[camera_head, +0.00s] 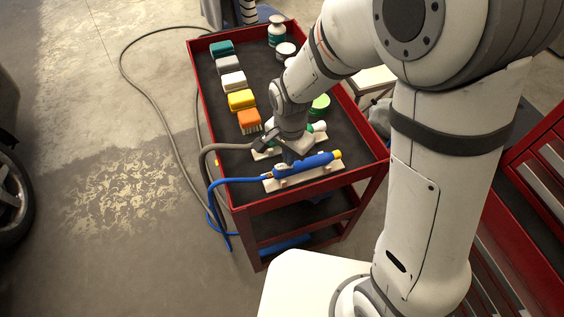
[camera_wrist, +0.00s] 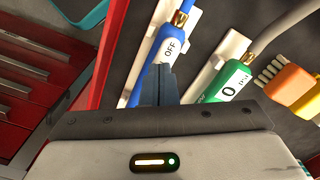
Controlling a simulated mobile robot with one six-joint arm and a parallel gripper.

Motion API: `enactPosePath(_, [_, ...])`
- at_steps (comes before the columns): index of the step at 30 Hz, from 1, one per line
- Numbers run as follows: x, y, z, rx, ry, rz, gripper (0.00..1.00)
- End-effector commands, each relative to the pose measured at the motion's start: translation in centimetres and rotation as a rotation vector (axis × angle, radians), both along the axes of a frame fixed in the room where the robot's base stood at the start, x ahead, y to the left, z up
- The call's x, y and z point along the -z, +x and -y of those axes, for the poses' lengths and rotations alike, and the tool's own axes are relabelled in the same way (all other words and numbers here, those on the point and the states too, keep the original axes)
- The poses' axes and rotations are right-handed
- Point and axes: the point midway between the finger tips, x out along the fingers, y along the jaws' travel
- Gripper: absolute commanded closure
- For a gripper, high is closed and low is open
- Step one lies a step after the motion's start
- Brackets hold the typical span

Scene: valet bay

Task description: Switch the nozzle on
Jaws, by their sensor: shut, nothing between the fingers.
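A blue nozzle (camera_head: 300,168) with a yellow end and a blue hose lies on a pale holder at the near end of the cart's top. In the wrist view the blue nozzle (camera_wrist: 168,50) shows a white label reading OFF. A green nozzle (camera_wrist: 233,80) lies beside it on its own holder, its label showing a 0 and smaller, unclear writing. My gripper (camera_head: 291,157) points down over the cart, close behind the blue nozzle. In the wrist view its fingers (camera_wrist: 161,82) are together and empty, overlapping the blue nozzle's body; I cannot tell whether they touch it.
The red cart (camera_head: 229,126) has a dark top with several coloured brushes, including an orange brush (camera_head: 249,119), along its left side. Bottles and jars stand at the far right. A grey hose (camera_head: 223,147) runs off the left edge. The floor to the left is open.

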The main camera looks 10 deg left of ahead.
Motion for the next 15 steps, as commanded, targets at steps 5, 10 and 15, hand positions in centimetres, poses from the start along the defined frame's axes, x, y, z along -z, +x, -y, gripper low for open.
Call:
enactPosePath(5, [-1.9, 0.0, 0.0, 0.000, 0.000, 0.000, 1.00])
enactPosePath(10, [-3.2, 0.0, 0.0, 0.000, 0.001, 0.000, 1.00])
enactPosePath(15, [-4.6, 0.1, 0.0, 0.000, 0.001, 0.002, 1.00])
